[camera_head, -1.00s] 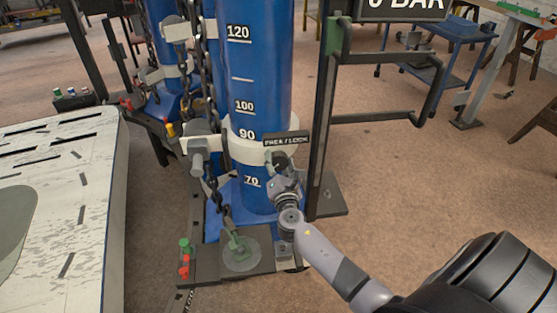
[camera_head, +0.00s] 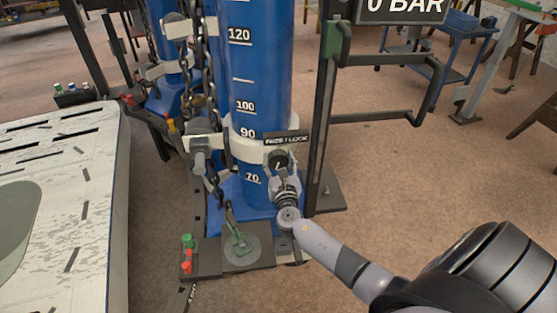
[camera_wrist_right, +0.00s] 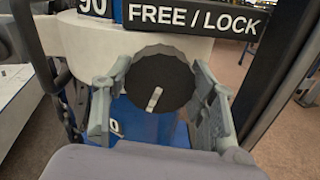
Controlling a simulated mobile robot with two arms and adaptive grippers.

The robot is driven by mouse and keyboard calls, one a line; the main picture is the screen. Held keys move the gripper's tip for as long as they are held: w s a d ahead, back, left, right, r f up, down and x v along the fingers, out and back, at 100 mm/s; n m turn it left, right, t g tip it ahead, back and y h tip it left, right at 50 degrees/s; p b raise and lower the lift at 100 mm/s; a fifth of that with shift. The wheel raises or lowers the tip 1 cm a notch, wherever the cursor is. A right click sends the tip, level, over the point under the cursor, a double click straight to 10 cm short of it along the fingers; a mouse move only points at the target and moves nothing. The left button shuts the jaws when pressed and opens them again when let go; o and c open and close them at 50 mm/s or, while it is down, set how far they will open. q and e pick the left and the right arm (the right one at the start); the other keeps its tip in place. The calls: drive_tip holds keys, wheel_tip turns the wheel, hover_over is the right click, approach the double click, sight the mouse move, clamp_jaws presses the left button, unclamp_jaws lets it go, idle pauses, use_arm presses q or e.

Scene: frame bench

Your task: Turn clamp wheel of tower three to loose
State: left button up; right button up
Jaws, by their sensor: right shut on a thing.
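The clamp wheel (camera_head: 278,160) is a round black knob on the white collar of a blue tower (camera_head: 262,70), just below the FREE / LOCK sign (camera_head: 287,139). In the right wrist view the wheel (camera_wrist_right: 173,72) carries a short white mark, which stands near upright and leans a little to the right. My right gripper (camera_head: 283,174) is shut on the wheel, with one grey finger on each side of its rim in the wrist view (camera_wrist_right: 160,88). I cannot read a tower number. My left gripper is not in view.
Chains with a hook (camera_head: 238,238) hang left of the tower. A black upright post (camera_head: 323,110) with a bent handle bar (camera_head: 432,90) stands close on the right. A pale slotted table (camera_head: 70,230) is at the left.

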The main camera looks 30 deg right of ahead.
idle(0.3)
drive_tip(key=o, duration=1.2)
drive_tip(key=v, duration=1.2)
drive_tip(key=shift+a, duration=0.1)
